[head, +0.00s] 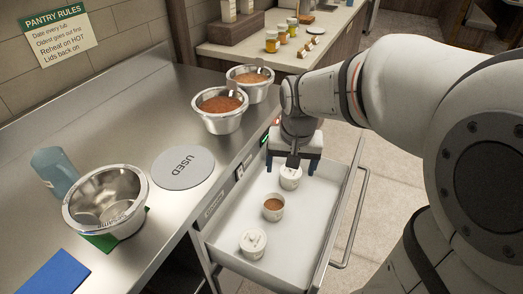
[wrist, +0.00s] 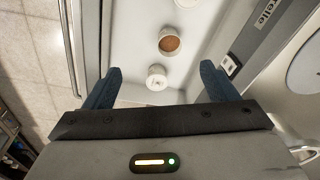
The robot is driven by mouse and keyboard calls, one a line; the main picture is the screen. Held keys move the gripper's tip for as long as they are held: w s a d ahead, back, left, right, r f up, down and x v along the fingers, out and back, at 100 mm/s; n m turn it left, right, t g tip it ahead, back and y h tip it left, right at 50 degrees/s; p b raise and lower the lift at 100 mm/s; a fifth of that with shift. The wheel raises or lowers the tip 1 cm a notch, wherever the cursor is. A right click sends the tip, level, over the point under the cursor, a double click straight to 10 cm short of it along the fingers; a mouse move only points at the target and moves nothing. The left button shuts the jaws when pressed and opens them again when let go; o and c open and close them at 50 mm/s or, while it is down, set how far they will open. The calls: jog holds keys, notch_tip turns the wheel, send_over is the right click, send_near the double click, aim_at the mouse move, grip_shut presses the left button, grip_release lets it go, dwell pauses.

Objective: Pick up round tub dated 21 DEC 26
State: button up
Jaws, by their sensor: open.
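Three small round white tubs stand in a row in the open drawer (head: 315,226). The far tub (head: 290,178) has a white top and is right by my gripper (head: 292,168). The middle tub (head: 273,208) shows brown content and no lid. The near tub (head: 253,243) has a white top. In the wrist view, the far tub (wrist: 157,79) lies between the two blue fingers of my open gripper (wrist: 160,70), with a gap on each side. The middle tub (wrist: 170,42) is beyond it. No date is readable on any tub.
The drawer walls and handle (head: 350,225) surround the tubs. A back counter (head: 262,54) carries jars.

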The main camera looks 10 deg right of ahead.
jog(key=o, duration=0.4)
jog(key=w+f+m+b, duration=0.1)
jog(key=w+f+b, duration=0.3)
jog(key=f, duration=0.4)
jog(key=w+f+m+g+b, duration=0.1)
jog(key=w+f+b, duration=0.3)
jog(key=f, duration=0.4)
jog(key=shift+w+d+f, duration=0.2)
jog(key=shift+w+f, duration=0.05)
jog(key=shift+w, duration=0.5)
jog(key=m+b, duration=0.2)
jog(key=b, duration=0.4)
send_near(274, 205)
jog(key=s, duration=0.2)
jog(key=shift+g, duration=0.4)
jog(key=f, duration=0.1)
jog(key=f+b, duration=0.1)
jog(key=f, duration=0.1)
jog(key=a+f+b, duration=0.1)
jog(key=shift+s+f, duration=0.2)
jog(key=shift+s, duration=0.2)
jog(key=shift+f, duration=0.35)
